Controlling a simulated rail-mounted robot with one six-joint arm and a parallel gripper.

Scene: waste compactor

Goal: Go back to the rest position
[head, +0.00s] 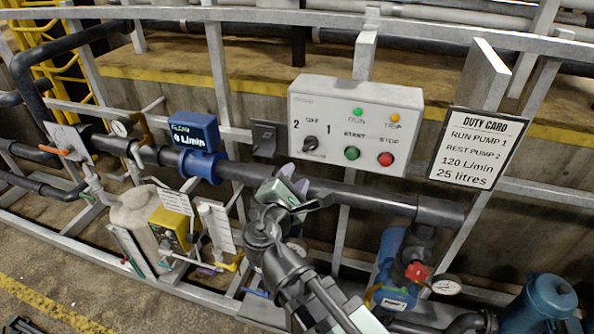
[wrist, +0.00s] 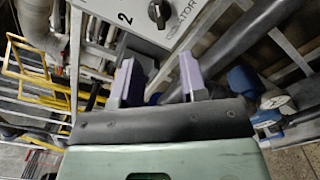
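My gripper (head: 284,188) is in the middle of the head view, raised in front of the horizontal dark pipe (head: 340,193) and below the control box (head: 354,128). In the wrist view my gripper (wrist: 158,80) shows two purple-grey finger pads spread apart with an empty gap between them. It holds nothing. The control box also shows at the top of the wrist view (wrist: 120,8), with its black selector knob (wrist: 159,13) beyond the fingers. No contact with the box or pipe can be made out.
A blue flow meter (head: 195,132) reads 0 L/min at left. A duty card (head: 479,149) hangs at right. A blue pump (head: 391,262) with a red valve handle (head: 416,271) stands lower right. A white tank (head: 139,222) and yellow box (head: 175,230) stand lower left. Grey frame rails surround the pipes.

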